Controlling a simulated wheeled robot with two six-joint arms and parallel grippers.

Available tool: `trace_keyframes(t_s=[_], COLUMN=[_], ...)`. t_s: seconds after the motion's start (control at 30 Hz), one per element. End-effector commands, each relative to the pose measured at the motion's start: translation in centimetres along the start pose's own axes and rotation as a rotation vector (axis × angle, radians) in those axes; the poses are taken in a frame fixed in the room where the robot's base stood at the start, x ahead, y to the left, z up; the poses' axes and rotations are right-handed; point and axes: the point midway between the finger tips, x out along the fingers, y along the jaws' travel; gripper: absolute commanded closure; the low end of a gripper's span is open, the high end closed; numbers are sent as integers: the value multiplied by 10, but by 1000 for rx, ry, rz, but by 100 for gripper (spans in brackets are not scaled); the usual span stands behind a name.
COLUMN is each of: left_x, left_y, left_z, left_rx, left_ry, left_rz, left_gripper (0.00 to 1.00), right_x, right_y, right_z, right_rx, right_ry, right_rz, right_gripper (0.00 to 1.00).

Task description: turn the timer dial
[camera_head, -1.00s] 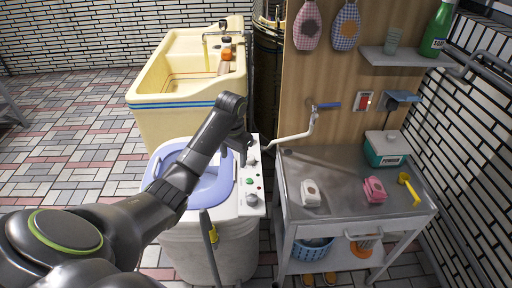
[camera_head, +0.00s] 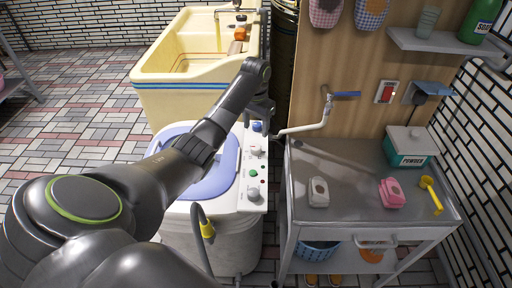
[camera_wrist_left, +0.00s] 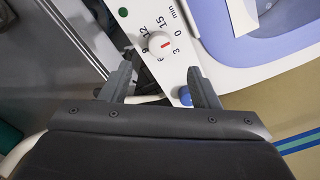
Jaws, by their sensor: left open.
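The timer dial (camera_head: 256,152) is a round white knob on the white control panel of the washing machine (camera_head: 240,222). In the left wrist view the dial (camera_wrist_left: 160,44) shows a red pointer mark and minute numbers around it. My left gripper (camera_wrist_left: 161,66) is open and empty. Its fingertips sit to either side just below the dial in that view, and I cannot tell how high above the panel they are. A blue knob (camera_wrist_left: 186,95) is by the right fingertip. In the head view my left gripper (camera_head: 264,108) is partly hidden behind its own wrist.
A green button (camera_head: 253,173) and another white knob (camera_head: 253,193) are on the same panel. A tap pipe (camera_head: 322,118) reaches close to the panel from the right. A metal cart (camera_head: 350,215) stands at right, a cream sink (camera_head: 170,97) behind.

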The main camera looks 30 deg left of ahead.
Motion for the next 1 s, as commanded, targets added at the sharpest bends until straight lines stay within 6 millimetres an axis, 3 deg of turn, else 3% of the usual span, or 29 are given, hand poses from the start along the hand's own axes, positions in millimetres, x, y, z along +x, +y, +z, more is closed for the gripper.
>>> trace_keyframes(t_s=[0.2,0.4,0.83,1.0], left_x=[48,76,86,86], left_y=[0,0,0,0], left_z=[0,0,0,0], left_rx=[0,1,1,1], left_ry=[-3,-1,0,1], left_rz=[1,1,-1,0], left_gripper=[44,44,44,64], right_x=[4,6,6,6], right_y=[-2,-2,-2,-2], right_z=[-2,-2,-3,-4], right_rx=[1,2,2,2], right_ry=[0,-2,-4,-3], right_rz=[-1,-1,-1,-1], right_gripper=[100,100,100,100])
